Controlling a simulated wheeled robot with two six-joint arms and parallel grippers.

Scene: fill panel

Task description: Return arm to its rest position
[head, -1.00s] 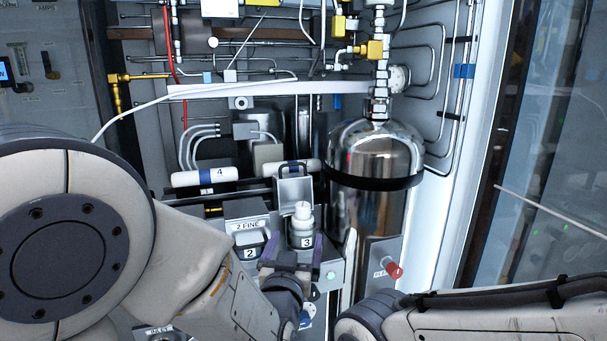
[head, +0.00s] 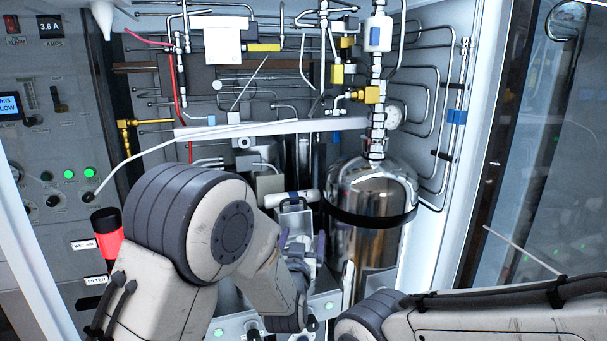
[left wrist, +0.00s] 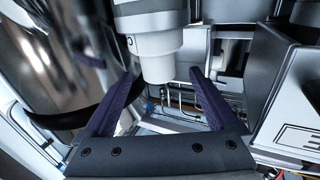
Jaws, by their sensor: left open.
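My left arm comes in from the left in the head view, its large pale and dark grey joint covering much of the cabinet's left side. My left gripper (head: 302,248) is open, with dark purple fingers, in front of the shelf area beside the steel tank. In the left wrist view the open fingers (left wrist: 164,84) show with a white, stepped cylindrical container (left wrist: 158,62) just beyond and between their tips. A gap shows on each side of it. My right arm's pale link crosses the bottom right of the head view; its gripper is out of view.
The polished steel tank (head: 368,190) with a black band stands close right of the gripper. Thin pipes and yellow fittings (head: 337,74) fill the cabinet's back. A panel with green lights (head: 69,174) is at left. A glass door (head: 545,130) is at right.

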